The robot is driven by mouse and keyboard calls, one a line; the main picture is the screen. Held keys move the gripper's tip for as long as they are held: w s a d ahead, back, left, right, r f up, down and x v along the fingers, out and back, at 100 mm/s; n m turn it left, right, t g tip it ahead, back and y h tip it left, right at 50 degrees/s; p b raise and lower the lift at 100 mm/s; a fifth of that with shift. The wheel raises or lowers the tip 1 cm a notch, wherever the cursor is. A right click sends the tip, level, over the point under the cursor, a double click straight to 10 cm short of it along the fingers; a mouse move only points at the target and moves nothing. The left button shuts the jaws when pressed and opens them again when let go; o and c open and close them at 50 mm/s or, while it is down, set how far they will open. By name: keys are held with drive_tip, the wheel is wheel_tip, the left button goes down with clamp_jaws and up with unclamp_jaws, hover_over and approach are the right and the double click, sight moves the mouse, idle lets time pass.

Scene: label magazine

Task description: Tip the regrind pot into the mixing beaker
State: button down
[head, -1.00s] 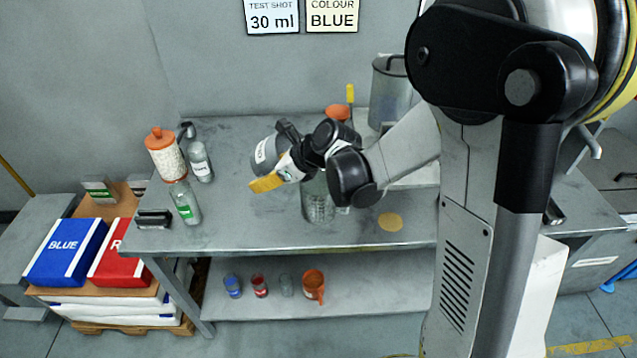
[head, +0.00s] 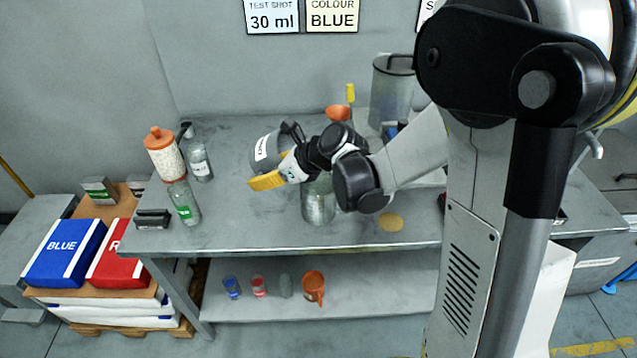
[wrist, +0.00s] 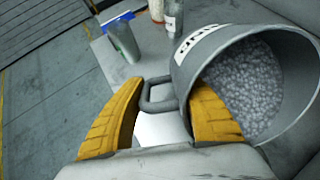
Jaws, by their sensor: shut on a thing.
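The regrind pot (head: 264,155) is a grey pot with a white label, held above the table. In the wrist view the pot (wrist: 228,52) is tilted, and grey granules lie inside it, short of the rim. My gripper (wrist: 168,95) is shut on the pot's handle (wrist: 157,104), with a yellow finger on each side; its yellow finger also shows in the head view (head: 267,181). The mixing beaker (head: 318,207) appears to be the clear vessel on the table below my wrist. Its top is hidden by my wrist, and its contents are hard to tell.
At the table's left stand an orange-lidded jar (head: 166,158), two bottles (head: 185,203) and a black block (head: 153,219). A grey canister (head: 391,92) and an orange funnel (head: 338,112) are behind my arm. Small cups and an orange jug (head: 313,287) sit on the lower shelf.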

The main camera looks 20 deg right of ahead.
drive_tip(key=shift+r, duration=0.15)
drive_tip(key=shift+s+d+t+y+b, duration=0.1)
drive_tip(key=shift+t+y+b, duration=0.7)
drive_tip(key=shift+b, duration=0.95)
drive_tip(key=shift+r+t+y+b, duration=0.25)
drive_tip(key=shift+t+y+b, duration=0.05)
drive_tip(key=shift+b, duration=0.25)
idle(0.8)
idle(0.8)
drive_tip(key=w+a+f+g+h+p, duration=0.1)
drive_tip(key=f+g+h+p, duration=0.1)
drive_tip(key=f+h, duration=0.1)
drive_tip(key=w+a+f+g+h+p, duration=0.1)
drive_tip(key=f+g+h, duration=0.1)
drive_tip(key=f+g, duration=0.1)
drive_tip(key=w+a+f+g+h+p, duration=0.1)
drive_tip(key=f+g+h+p, duration=0.1)
drive_tip(key=f+g+h, duration=0.1)
drive_tip(key=shift+h+p, duration=0.3)
drive_tip(key=shift+a+f+g+h, duration=0.15)
drive_tip(key=shift+f+g+h, duration=0.1)
drive_tip(key=shift+g+h, duration=0.35)
